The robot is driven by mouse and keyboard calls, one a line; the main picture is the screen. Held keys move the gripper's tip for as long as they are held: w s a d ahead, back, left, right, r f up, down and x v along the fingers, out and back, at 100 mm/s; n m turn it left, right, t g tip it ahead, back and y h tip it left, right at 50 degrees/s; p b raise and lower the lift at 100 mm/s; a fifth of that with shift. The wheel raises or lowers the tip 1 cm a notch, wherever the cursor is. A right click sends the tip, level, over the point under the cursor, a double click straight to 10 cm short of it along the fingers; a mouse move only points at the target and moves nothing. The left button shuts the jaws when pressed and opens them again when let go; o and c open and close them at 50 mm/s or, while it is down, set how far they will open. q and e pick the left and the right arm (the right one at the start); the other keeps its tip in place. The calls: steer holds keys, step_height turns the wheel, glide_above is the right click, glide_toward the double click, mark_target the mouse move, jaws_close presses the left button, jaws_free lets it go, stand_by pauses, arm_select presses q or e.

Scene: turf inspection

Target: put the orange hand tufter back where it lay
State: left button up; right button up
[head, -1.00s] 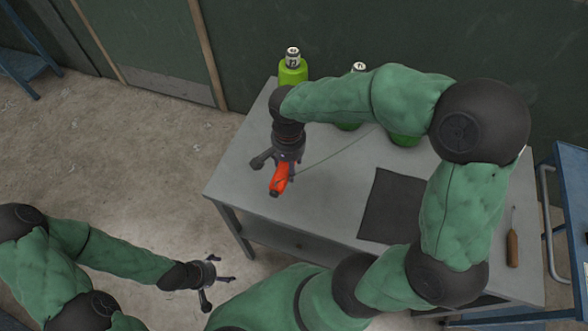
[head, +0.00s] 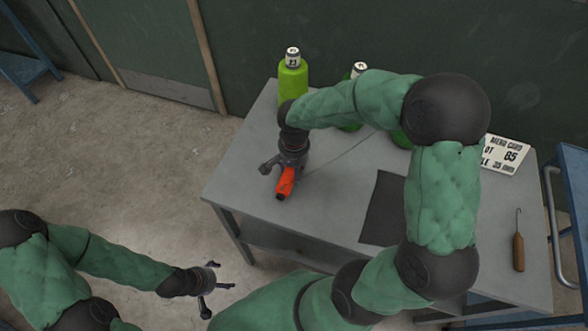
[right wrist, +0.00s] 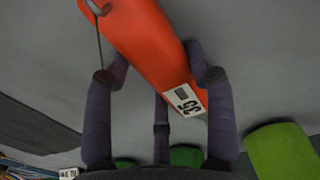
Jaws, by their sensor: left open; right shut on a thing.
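The orange hand tufter (head: 286,183) is held in my right gripper (head: 287,172) over the left part of the grey table (head: 340,195). In the right wrist view the tufter (right wrist: 150,45) lies between the fingers of the gripper (right wrist: 160,80), with a white label reading 35 at one end. A thin cord or yarn runs from it across the table. I cannot tell whether it touches the tabletop. My left gripper (head: 208,282) is open and empty, low over the floor left of the table.
A dark mat (head: 382,210) lies mid-table, partly behind my right arm. A white card (head: 506,153) is at the back right. A wooden-handled hook (head: 518,250) lies at the right. A blue cart (head: 572,200) stands beside the table.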

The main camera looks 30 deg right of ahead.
steer(key=shift+f, duration=0.1)
steer(key=o, duration=1.6)
steer(key=shift+c, duration=0.2)
step_height(320, 180, up, 12)
steer(key=p, duration=0.3)
